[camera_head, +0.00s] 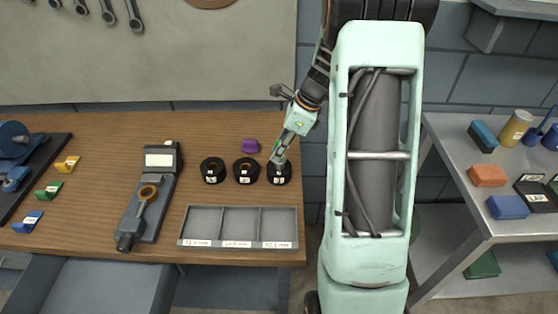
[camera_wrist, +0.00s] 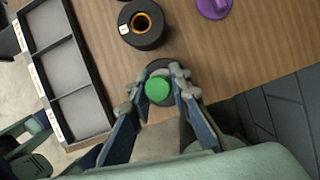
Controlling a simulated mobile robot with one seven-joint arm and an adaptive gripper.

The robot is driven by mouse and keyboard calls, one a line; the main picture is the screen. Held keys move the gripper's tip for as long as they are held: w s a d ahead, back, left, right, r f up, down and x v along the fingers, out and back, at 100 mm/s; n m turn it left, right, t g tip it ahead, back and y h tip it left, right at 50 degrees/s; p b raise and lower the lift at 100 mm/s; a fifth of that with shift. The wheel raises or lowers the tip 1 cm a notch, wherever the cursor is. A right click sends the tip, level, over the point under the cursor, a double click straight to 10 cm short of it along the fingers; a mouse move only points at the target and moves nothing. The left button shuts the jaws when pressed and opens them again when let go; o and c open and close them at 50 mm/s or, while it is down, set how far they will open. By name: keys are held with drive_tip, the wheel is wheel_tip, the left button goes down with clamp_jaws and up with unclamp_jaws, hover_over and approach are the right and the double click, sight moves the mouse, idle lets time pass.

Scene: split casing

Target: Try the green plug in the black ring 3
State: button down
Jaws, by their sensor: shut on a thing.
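My gripper (camera_head: 279,158) reaches down to the right-hand of three black rings (camera_head: 279,176) on the wooden table. In the wrist view my gripper (camera_wrist: 162,92) is shut on the green plug (camera_wrist: 158,90), whose round top shows between the fingertips. The same black ring shows as a dark rim (camera_wrist: 160,67) around and under the plug. Whether the plug sits inside the bore or just above it is hidden. The middle black ring (camera_head: 246,171) and left black ring (camera_head: 212,171) stand to the left, with white labels too small to read surely.
A purple piece (camera_head: 250,146) lies behind the rings. A grey tray (camera_head: 240,245) with three empty compartments lies in front. A grey measuring tool (camera_head: 150,205) with an orange-lined ring part lies to the left. The table's right edge is close to the right-hand ring.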

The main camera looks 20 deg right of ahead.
drive_tip(key=shift+r+p, duration=0.8)
drive_tip(key=shift+r, duration=0.25)
wheel_tip(320, 180, up, 4)
drive_tip(key=p, duration=0.3)
drive_tip(key=shift+p, duration=0.35)
